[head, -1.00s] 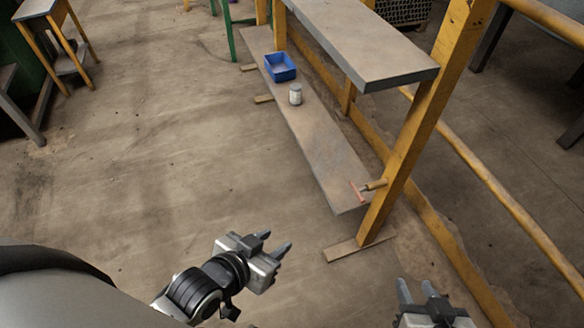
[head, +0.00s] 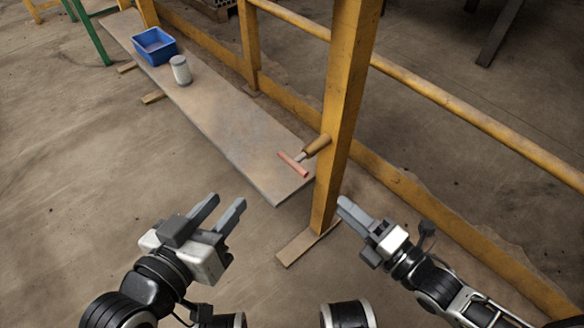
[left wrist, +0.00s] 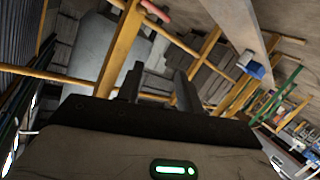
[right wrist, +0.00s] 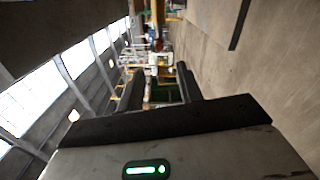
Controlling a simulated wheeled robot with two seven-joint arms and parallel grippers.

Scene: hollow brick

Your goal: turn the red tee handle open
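The red tee handle (head: 293,164) sticks out on a short stem from a yellow fitting (head: 316,146) on the yellow post (head: 343,110). It also shows in the left wrist view (left wrist: 155,11), at the top. My left gripper (head: 222,210) is open and empty, left of and nearer than the handle, with a clear gap between them. My right gripper (head: 343,206) is in front of the post's lower part, to the right of the handle; its fingers are apart in the right wrist view (right wrist: 160,80), with nothing between them.
A low grey shelf board (head: 225,115) runs behind the handle. A blue bin (head: 155,47) and a grey can (head: 180,70) stand on it. A yellow rail (head: 450,103) extends right from the post. The post's foot (head: 306,243) rests on the floor. Open floor lies left.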

